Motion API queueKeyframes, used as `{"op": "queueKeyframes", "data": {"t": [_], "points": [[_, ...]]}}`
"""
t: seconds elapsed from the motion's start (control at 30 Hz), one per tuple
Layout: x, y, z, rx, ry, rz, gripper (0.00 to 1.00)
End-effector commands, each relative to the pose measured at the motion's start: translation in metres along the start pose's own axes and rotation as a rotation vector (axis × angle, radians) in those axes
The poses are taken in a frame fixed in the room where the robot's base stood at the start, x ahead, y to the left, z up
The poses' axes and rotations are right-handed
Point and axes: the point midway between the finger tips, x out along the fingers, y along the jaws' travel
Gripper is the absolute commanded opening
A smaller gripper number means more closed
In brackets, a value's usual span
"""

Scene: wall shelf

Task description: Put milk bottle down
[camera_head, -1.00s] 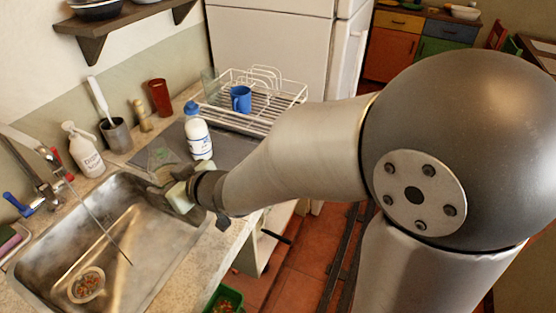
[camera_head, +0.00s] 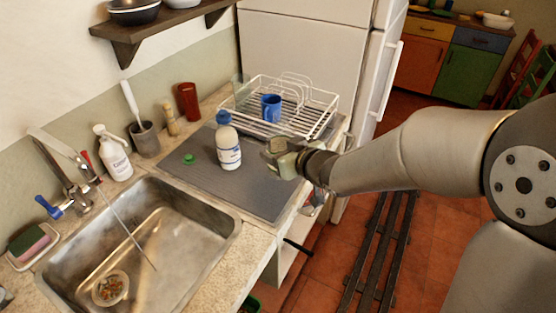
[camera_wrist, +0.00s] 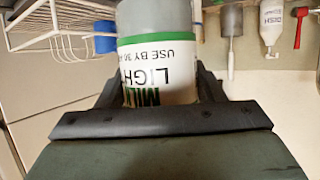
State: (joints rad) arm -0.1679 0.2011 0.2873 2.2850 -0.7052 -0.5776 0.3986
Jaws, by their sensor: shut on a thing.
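The milk bottle (camera_wrist: 160,75) is in the wrist view, with a white label, a green band and upside-down lettering. It sits between the dark fingers of my gripper (camera_wrist: 160,108), which is shut on it; its top and bottom are not both visible. In the head view my gripper (camera_head: 278,157) is over the right part of the grey mat (camera_head: 255,185), right of a white bottle with a blue cap (camera_head: 229,147) and apart from it. There I cannot clearly tell the held bottle from the fingers, nor whether it touches the mat.
The dish rack (camera_head: 310,112) with a blue mug (camera_head: 271,108) stands behind the mat. A small green round thing (camera_head: 189,159) lies on the mat's left part. The sink (camera_head: 150,240) is at front left. The mat's front middle is clear.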

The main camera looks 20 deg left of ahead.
Motion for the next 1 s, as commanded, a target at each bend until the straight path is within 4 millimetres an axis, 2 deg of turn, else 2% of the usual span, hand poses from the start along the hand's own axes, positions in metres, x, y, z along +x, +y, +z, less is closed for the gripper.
{"op": "queueKeyframes", "data": {"t": [0.07, 0.1, 0.33, 0.57, 0.8, 1.0], "points": [[0.022, 0.004, 0.002, 0.002, -0.002, -0.004, 0.36], [0.031, 0.005, 0.009, 0.003, -0.004, -0.004, 0.36], [0.068, 0.013, 0.028, 0.001, -0.002, -0.002, 0.36], [0.081, 0.016, 0.035, 0.000, 0.000, 0.000, 0.36], [0.094, 0.017, 0.062, 0.000, -0.002, -0.001, 0.36], [0.095, 0.017, 0.064, -0.001, 0.001, 0.001, 0.36]]}}
